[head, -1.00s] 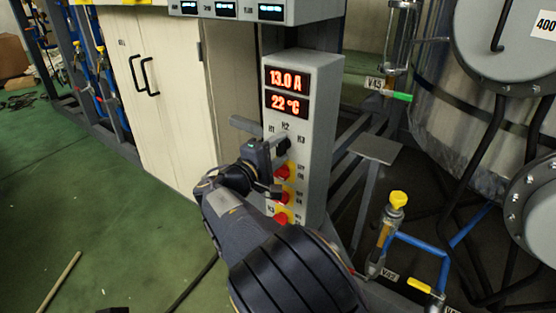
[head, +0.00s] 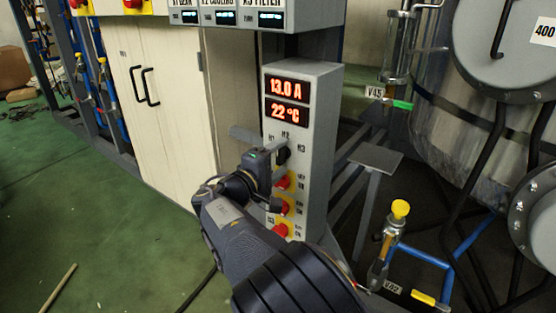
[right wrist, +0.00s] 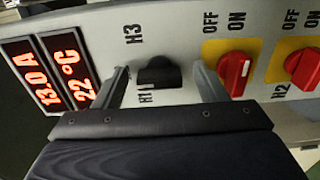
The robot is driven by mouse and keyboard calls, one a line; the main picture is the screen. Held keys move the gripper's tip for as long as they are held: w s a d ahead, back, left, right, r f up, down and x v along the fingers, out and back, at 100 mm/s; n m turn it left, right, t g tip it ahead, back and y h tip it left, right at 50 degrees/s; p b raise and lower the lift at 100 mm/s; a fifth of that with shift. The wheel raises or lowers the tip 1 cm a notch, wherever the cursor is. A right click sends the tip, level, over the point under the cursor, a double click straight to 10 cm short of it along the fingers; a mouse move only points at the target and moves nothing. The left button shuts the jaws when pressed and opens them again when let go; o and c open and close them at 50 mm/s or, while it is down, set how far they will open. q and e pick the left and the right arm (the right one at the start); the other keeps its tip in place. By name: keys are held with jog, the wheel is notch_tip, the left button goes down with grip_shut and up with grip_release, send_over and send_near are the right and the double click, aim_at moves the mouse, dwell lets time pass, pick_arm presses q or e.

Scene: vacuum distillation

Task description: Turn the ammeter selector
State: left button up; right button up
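The ammeter selector (head: 284,155) is a black knob on the front of a grey panel box (head: 323,140), under red readouts of 13.0 A and 22 °C. The labels H1, H2 and H3 are around it in the head view. In the right wrist view, the selector (right wrist: 160,73) sits between the two grey fingers of my right gripper (right wrist: 161,80). The fingers are apart, with a gap on each side of the knob. In the head view, my right gripper (head: 272,166) is close in front of the panel and partly covers it. My left gripper is not in view.
Red switches on yellow plates are below the selector, the nearest one (right wrist: 235,72) close to one finger. A beige cabinet (head: 165,110) is left of the panel. A yellow-topped valve (head: 399,210), blue pipes and a steel vessel (head: 440,130) are on the right.

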jog(key=shift+s+a+r, duration=0.1)
jog(key=shift+s+a, duration=0.15)
jog(key=shift+s, duration=0.05)
jog(key=p+v, duration=0.2)
jog(key=v, duration=0.5)
